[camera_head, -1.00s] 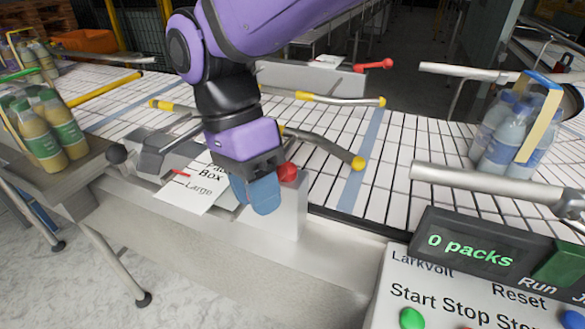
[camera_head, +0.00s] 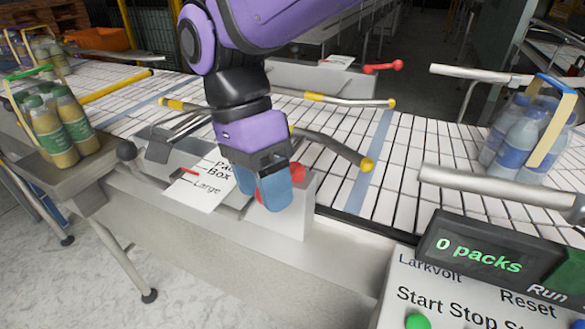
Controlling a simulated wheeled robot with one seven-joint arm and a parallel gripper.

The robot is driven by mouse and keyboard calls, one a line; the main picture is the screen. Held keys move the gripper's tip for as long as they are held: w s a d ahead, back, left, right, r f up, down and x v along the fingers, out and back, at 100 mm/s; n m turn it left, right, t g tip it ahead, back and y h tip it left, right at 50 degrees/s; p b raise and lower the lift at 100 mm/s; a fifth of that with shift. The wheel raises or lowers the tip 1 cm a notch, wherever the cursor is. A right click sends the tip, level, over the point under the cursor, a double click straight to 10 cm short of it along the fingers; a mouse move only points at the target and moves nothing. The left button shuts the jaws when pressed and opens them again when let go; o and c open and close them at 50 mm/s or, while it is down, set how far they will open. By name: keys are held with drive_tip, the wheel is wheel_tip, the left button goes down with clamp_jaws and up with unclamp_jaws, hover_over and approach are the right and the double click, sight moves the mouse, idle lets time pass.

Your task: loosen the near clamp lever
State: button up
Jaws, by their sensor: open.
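The near clamp lever shows only as a red knob (camera_head: 297,172) at the near side of the conveyor, on a grey metal block (camera_head: 290,218). The rest of the lever is hidden behind my gripper. My gripper (camera_head: 268,190) has blue fingertips, is open and points down just left of the red knob, in front of the block. I cannot tell whether a finger touches the lever. A far clamp lever (camera_head: 383,68), also red, stands across the conveyor, well apart from my gripper.
A white size card (camera_head: 203,190) with a red pointer lies left of my gripper. Yellow-tipped guide rails (camera_head: 338,148) cross above the white conveyor (camera_head: 400,165). A control panel (camera_head: 470,285) reading "0 packs" stands at the right front. Bottle packs (camera_head: 58,130) stand left and right.

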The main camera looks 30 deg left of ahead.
drive_tip(key=v, duration=1)
drive_tip(key=shift+w, duration=0.1)
